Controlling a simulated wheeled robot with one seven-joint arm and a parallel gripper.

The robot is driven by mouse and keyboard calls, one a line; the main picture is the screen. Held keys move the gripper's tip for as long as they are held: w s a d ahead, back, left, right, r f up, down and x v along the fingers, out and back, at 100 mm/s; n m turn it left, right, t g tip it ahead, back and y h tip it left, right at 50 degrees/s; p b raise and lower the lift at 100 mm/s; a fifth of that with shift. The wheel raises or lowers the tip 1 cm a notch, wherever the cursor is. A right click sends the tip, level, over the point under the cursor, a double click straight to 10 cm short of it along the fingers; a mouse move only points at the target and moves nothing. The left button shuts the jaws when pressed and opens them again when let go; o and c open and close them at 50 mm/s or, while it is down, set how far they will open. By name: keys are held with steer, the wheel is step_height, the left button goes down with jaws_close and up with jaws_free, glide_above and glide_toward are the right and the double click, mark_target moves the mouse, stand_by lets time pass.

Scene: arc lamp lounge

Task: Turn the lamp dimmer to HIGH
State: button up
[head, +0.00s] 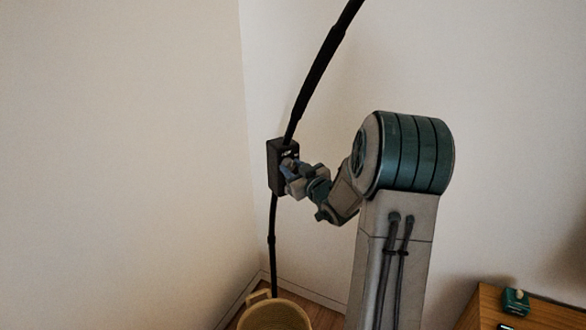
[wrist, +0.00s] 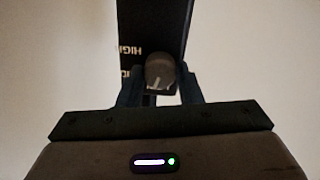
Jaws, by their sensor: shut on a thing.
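The lamp dimmer is a dark box (head: 274,165) on the lamp's black pole. In the wrist view the box's face (wrist: 150,30) shows white lettering, with HIGH readable upside down or mirrored and another label partly hidden below it. A round grey knob (wrist: 159,72) with a pale pointer line near its lower left edge sits on the face. My gripper (head: 290,168) is at the front of the box. In the wrist view its two fingers (wrist: 158,88) are on either side of the knob, shut on it.
A wooden cabinet (head: 490,308) with a small green object (head: 515,301) stands at lower right. Pale walls are close behind.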

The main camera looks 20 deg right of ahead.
steer(key=m+p, duration=0.1)
steer(key=m, duration=0.3)
steer(key=shift+m, duration=0.3)
steer(key=m+p, duration=0.3)
steer(key=m, duration=0.2)
steer(key=shift+r, duration=0.1)
steer(key=m+p, duration=0.3)
steer(key=m, duration=0.2)
steer(key=shift+d+m+p, duration=0.1)
steer(key=shift+m+p, duration=0.25)
steer(key=shift+m, duration=0.05)
steer(key=shift+m+p, duration=1.55)
steer(key=shift+m, duration=0.95)
steer(key=shift+f, duration=0.2)
steer(key=o, duration=1)
steer(key=shift+s, duration=0.1)
steer(key=s, duration=0.4)
steer(key=s+d+b, duration=0.1)
steer(key=s, duration=0.4)
steer(key=s+d+b, duration=0.1)
steer(key=s, duration=0.3)
steer(key=shift+s+r, duration=0.15)
steer(key=shift+s, duration=0.15)
